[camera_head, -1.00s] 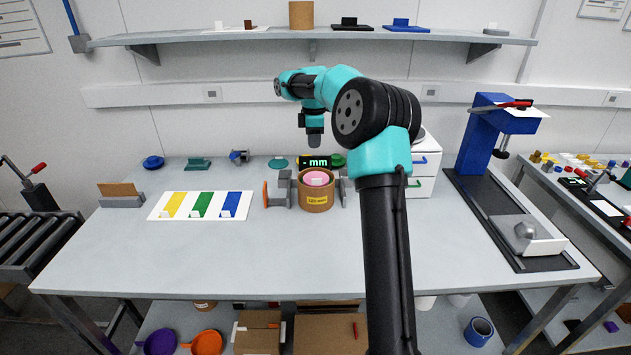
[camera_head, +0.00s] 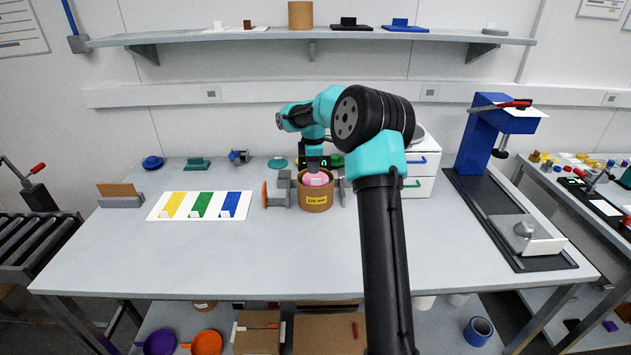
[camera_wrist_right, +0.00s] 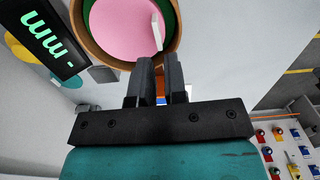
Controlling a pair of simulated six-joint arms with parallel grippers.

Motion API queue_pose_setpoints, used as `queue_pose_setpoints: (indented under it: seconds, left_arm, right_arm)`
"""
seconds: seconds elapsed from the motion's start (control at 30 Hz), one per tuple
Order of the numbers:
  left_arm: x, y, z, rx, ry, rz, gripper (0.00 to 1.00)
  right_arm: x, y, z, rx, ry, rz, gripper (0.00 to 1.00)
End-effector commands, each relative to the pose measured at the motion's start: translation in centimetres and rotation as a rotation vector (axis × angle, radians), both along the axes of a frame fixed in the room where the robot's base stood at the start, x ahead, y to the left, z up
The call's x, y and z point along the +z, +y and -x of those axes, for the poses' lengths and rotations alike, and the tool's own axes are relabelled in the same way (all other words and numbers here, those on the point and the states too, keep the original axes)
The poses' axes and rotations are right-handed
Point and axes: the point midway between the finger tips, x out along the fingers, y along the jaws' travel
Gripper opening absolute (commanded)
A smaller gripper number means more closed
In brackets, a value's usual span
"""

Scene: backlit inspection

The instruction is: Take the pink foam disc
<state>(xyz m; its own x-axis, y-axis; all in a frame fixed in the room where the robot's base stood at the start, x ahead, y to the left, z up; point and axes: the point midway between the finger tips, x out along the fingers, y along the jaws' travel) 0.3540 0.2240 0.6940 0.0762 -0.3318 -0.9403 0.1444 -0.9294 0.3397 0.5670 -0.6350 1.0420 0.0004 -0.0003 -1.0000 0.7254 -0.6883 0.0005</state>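The pink foam disc (camera_head: 308,180) sits inside a round brown container (camera_head: 316,204) with a yellow label at the middle of the bench. In the right wrist view the disc (camera_wrist_right: 118,28) carries a thin white tab (camera_wrist_right: 157,30), and the brown rim (camera_wrist_right: 84,38) surrounds it. My right gripper (camera_wrist_right: 154,76) is open with a narrow gap, and nothing shows between its fingers but background. In the head view my right gripper (camera_head: 314,168) is just above the disc and hides part of it. My left gripper is not in view.
Grey clamp blocks (camera_head: 280,189) stand beside the container. A digital display (camera_wrist_right: 42,45) is close behind it. A white drawer unit (camera_head: 419,175) stands at the back right. A board with yellow, green and blue strips (camera_head: 185,206) lies left. The front of the bench is clear.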

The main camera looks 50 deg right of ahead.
Motion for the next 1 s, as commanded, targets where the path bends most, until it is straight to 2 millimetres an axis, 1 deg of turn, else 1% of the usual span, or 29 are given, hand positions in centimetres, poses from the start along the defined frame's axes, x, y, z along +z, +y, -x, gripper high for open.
queue_pose_setpoints:
  seconds: [0.17,0.3,0.4,0.5,0.93,1.0]
  left_arm:
    - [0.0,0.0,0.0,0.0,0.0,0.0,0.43]
    - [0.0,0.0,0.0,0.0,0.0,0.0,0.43]
    - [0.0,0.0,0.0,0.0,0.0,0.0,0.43]
    - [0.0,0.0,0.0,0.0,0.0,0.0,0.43]
    - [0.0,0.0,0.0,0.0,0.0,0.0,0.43]
    - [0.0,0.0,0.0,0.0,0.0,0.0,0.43]
  right_arm:
    - [-1.7,0.0,-0.1,0.0,0.003,-0.001,0.13]
    - [-3.8,0.1,-0.2,0.0,0.004,-0.002,0.13]
    - [-4.7,0.1,-0.2,0.0,0.001,-0.001,0.13]
    - [-5.1,0.1,-0.2,0.0,0.0,0.0,0.13]
    - [-5.1,0.1,-0.2,0.0,0.0,0.0,0.13]
    - [-5.1,0.1,-0.2,0.0,0.0,0.0,0.07]
